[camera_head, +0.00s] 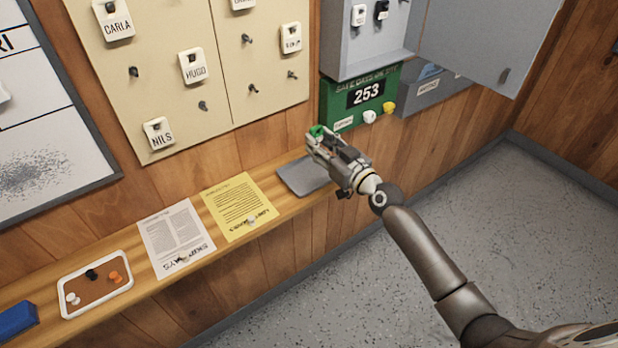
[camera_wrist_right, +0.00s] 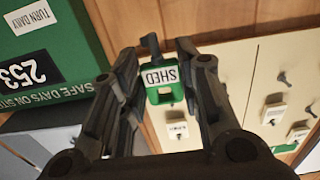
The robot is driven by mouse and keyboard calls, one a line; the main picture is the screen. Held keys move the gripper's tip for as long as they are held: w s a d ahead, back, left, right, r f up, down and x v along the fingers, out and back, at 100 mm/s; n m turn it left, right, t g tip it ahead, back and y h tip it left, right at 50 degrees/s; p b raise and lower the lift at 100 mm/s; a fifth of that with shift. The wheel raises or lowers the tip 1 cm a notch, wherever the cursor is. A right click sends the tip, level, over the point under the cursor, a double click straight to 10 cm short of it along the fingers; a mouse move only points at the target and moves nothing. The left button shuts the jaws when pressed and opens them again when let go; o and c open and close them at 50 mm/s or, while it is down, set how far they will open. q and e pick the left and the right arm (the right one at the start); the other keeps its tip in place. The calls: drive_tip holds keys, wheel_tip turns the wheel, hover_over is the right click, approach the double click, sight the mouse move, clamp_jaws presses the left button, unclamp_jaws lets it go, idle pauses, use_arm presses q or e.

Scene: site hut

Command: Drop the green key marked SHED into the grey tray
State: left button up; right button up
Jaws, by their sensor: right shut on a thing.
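The green key marked SHED (camera_wrist_right: 164,92) is a green tag with a white label, between the fingers of my right gripper (camera_wrist_right: 163,70) in the right wrist view. The right gripper (camera_head: 318,137) is shut on it. In the head view only a bit of green (camera_head: 317,131) shows at the fingertips. The flat grey tray (camera_head: 296,178) lies on the wooden shelf, below and slightly left of the fingertips, partly hidden by the gripper. The key is held above the shelf, apart from the tray. My left gripper is in neither view.
A cream key board (camera_head: 170,70) with hooks and name tags hangs on the wall. A green safety sign (camera_head: 345,112) and a grey cabinet with an open door (camera_head: 480,40) are behind the gripper. Papers (camera_head: 178,240) and a pin tray (camera_head: 128,262) lie on the shelf, leftward.

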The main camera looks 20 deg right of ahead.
drive_tip(key=shift+f+b, duration=2.15)
drive_tip(key=shift+f, duration=0.65)
drive_tip(key=o, duration=1)
drive_tip(key=shift+c, duration=0.2)
drive_tip(key=v, duration=1.2)
